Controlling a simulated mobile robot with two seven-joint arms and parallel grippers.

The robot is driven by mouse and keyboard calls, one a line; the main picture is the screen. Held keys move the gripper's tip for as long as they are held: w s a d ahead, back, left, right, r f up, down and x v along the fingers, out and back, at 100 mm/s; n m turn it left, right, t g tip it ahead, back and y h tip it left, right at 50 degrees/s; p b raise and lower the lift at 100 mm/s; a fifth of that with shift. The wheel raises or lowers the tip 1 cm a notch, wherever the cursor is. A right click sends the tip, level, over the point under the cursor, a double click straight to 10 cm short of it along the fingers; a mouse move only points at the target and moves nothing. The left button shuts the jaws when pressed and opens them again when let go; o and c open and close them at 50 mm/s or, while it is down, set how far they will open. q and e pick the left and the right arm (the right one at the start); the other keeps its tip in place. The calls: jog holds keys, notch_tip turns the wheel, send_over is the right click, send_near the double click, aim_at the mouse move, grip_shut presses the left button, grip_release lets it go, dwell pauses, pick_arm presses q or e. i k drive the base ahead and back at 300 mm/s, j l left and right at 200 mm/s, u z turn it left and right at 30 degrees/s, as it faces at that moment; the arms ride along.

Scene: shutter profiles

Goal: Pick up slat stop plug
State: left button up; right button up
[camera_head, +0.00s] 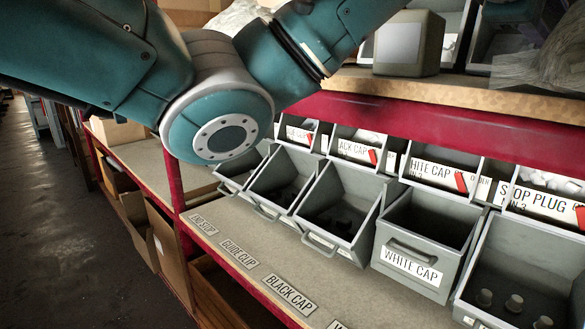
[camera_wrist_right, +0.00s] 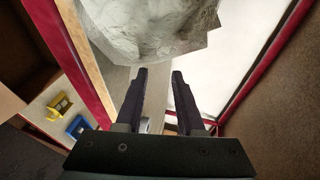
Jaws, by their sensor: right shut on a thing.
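Several small grey plugs (camera_head: 515,302) lie in the open grey bin (camera_head: 476,262) at the lower right of the head view. The STOP PLUG label (camera_head: 543,202) is on the bin behind it, which holds pale pieces. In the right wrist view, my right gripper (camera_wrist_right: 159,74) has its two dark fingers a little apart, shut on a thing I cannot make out. The right gripper does not show in the head view. My left arm crosses the top left of the head view, and its gripper is out of sight.
A row of grey bins stands on the shelf, including the WHITE CAP bin (camera_head: 431,232). A wooden upper shelf (camera_head: 470,102) with a red edge runs above them. In the right wrist view, a crumpled translucent bag (camera_wrist_right: 150,28) lies beyond the fingertips, with yellow (camera_wrist_right: 59,105) and blue pieces (camera_wrist_right: 77,126) at left.

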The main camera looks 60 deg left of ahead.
aim_at(484, 299)
jog(key=k, duration=0.65)
jog(key=i+u, duration=0.1)
jog(key=u, duration=5.7)
